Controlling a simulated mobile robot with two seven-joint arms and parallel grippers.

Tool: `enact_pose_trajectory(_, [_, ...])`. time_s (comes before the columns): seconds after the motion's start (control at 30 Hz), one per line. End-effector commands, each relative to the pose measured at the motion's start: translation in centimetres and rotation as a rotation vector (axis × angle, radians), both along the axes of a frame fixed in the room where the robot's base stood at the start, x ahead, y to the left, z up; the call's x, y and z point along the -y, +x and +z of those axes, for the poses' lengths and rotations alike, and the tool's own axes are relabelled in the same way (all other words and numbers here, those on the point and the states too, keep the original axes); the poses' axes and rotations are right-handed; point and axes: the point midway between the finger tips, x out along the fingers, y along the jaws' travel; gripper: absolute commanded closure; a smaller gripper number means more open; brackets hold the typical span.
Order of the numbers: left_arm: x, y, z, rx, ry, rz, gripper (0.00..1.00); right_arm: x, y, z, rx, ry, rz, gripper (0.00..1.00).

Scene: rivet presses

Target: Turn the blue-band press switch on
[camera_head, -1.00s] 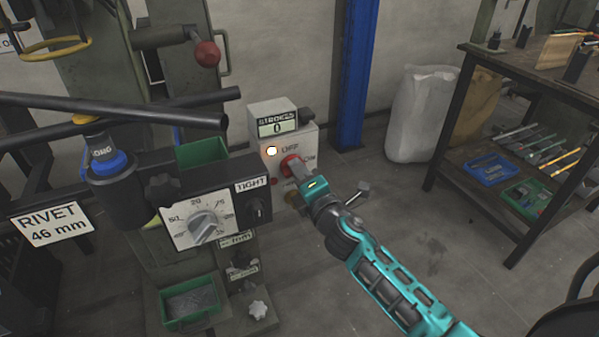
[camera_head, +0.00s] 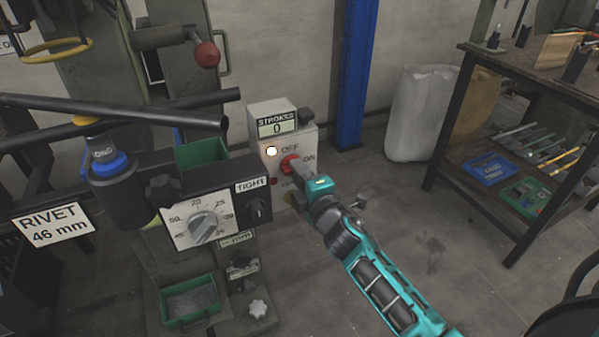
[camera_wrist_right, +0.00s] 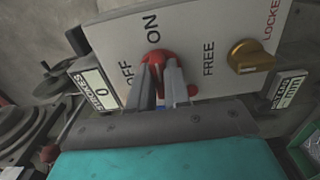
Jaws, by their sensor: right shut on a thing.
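The red switch knob (camera_head: 289,164) is on the front of a light grey control box (camera_head: 268,140), with OFF and ON labels above and to its right. My right gripper (camera_head: 297,170) is shut on the knob. In the right wrist view, the two fingers (camera_wrist_right: 162,82) pinch the red knob (camera_wrist_right: 156,60). There, ON reads above it and OFF to its left. The fingers cover much of the knob, so I cannot tell which label it points to. A blue band (camera_head: 110,165) rings a dark cylinder at the left. My left gripper is not in view.
A stroke counter (camera_head: 277,126) reading 0 tops the box, and a white lamp (camera_head: 271,151) is on its face. A brass knob (camera_wrist_right: 250,57) sits beside FREE and LOCKED. A dial panel (camera_head: 203,222) stands left of my arm. Open floor lies right, before a workbench (camera_head: 533,80).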

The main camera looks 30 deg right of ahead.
Motion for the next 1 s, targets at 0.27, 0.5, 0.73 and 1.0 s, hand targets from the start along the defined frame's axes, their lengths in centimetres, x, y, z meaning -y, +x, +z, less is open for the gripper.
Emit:
enact_pose_trajectory(0.27, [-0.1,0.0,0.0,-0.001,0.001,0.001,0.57,0.0,0.0,0.0,-0.001,0.005,-0.001,0.71])
enact_pose_trajectory(0.5, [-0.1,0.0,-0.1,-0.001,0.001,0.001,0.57,0.0,0.0,0.0,0.0,0.002,0.0,0.57])
enact_pose_trajectory(0.73, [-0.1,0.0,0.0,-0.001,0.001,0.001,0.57,-0.1,-0.5,0.0,-0.001,0.002,0.0,0.57])
enact_pose_trajectory(1.0, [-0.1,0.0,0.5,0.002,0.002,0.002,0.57,-0.3,-4.7,-0.1,-0.004,0.004,-0.001,0.57])
